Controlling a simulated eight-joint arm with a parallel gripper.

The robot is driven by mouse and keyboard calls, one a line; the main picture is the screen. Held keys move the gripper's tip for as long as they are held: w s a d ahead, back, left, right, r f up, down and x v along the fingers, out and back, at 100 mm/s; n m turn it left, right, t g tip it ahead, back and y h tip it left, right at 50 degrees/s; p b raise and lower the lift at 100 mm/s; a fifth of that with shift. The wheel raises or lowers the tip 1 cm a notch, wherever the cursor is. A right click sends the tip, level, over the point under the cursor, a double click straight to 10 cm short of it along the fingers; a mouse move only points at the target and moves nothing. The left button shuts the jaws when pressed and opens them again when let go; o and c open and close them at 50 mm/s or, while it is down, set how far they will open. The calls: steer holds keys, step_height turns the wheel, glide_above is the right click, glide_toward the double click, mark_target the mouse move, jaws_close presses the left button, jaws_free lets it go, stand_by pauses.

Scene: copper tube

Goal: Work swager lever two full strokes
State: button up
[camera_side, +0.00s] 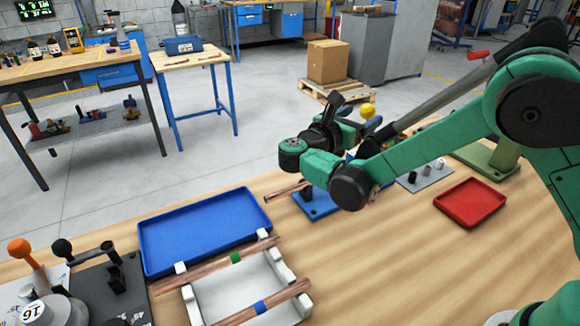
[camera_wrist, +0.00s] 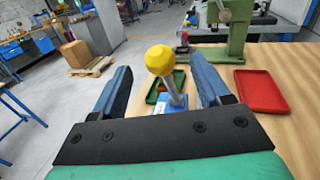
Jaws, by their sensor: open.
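The swager's lever ends in a yellow ball knob (camera_wrist: 160,60) on a grey shaft (camera_wrist: 174,92), raised and slightly tilted in the wrist view. The knob (camera_side: 368,111) also shows in the side view, just right of my gripper. The swager's blue base (camera_side: 318,206) stands on the table, largely hidden behind my arm. A copper tube (camera_side: 283,193) sticks out to its left. My gripper (camera_side: 346,103) is open and empty. In the wrist view the knob appears between the two blue-padded fingers (camera_wrist: 160,66); I cannot tell how far ahead of them it is.
A red tray (camera_side: 470,203) and a grey block with pegs (camera_side: 423,176) lie to the right. A blue tray (camera_side: 146,250) and a white rack (camera_side: 236,294) with two copper tubes are in front. Levers with orange (camera_side: 19,249) and black knobs stand left. A green machine (camera_wrist: 240,42) stands behind.

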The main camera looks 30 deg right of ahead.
mark_target(372, 109)
steer(key=x, duration=0.5)
steer(key=shift+s, duration=0.1)
jaws_close()
stand_by(1.3)
